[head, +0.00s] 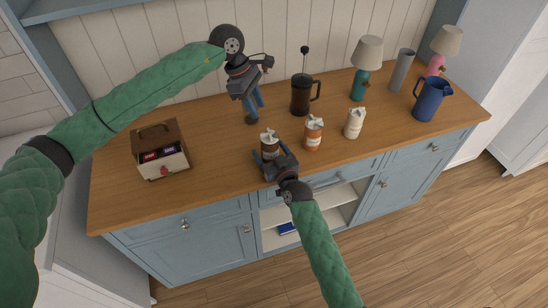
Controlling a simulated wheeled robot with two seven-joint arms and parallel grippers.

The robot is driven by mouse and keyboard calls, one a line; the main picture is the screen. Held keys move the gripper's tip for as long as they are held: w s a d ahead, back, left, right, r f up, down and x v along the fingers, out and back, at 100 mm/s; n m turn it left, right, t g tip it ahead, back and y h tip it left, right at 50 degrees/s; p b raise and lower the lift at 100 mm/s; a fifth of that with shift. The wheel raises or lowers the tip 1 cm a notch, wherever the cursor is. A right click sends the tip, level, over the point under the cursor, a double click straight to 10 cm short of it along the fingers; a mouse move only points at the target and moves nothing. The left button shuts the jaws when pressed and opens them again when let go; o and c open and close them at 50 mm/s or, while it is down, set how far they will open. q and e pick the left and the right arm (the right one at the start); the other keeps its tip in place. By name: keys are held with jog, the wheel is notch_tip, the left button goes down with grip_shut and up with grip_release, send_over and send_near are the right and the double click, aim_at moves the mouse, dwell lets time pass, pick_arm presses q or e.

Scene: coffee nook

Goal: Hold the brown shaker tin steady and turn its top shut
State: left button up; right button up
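The brown shaker tin (269,142) stands upright near the counter's front edge, with a pale label and a light top. My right gripper (271,158) is low at its front, with fingers reaching toward its sides. The gripper hides the tin's lower part, and I cannot tell whether the fingers touch it. My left gripper (256,108) points down above the counter, behind and left of the tin and apart from it. Its fingers look close together, and their gap is unclear. A small dark round thing (250,120) shows just below its fingertips; I cannot tell whether they touch.
An orange tin (313,134) and a cream tin (354,123) stand right of the brown one. Behind are a French press (301,95) and a teal lamp (367,57). A blue jug (431,98) stands right, a box (160,150) left. The wooden counter (215,150) is clear between box and tin.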

jog(key=shift+w+a, duration=0.1)
jog(key=shift+w, duration=0.15)
